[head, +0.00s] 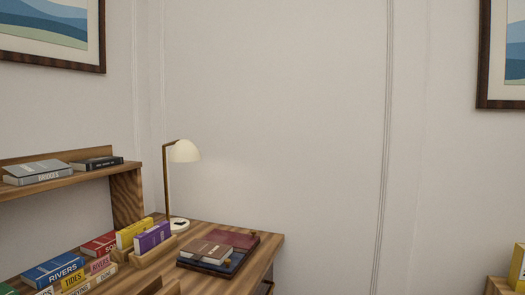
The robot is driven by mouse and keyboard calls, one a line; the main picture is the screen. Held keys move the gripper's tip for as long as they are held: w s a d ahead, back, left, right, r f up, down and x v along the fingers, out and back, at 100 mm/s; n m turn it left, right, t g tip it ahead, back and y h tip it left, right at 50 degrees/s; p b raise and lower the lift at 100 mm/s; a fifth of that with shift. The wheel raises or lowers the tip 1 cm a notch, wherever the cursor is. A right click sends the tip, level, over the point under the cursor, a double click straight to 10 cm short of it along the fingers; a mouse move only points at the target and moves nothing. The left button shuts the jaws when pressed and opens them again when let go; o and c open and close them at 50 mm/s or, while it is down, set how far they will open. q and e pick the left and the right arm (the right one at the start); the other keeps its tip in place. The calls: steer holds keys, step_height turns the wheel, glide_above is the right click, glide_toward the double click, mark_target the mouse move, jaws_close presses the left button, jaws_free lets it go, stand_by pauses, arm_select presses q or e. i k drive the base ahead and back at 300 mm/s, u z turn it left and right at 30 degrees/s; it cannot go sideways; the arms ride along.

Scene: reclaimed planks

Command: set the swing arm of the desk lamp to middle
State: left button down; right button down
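The desk lamp (166,190) stands at the back of the wooden desk, near the wall. It has a thin brass post, a short swing arm (172,143) at the top and a cream dome shade (185,151). The swing arm reaches from the post toward the right of the picture, with the shade hanging at its end. The round white base (180,225) sits on the desk, partly hidden by the books in front. Neither of my grippers is in view.
Wooden holders with several colored books (152,237) stand in front of the lamp. Stacked books (219,248) lie on the desk (262,247) to its right. A shelf (70,179) with two books is at left. Space right of the lamp shade is clear.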

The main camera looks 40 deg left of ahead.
mark_target(183, 150)
steer(key=z, duration=0.8)
steer(key=i, duration=0.6)
steer(key=u, duration=2.05)
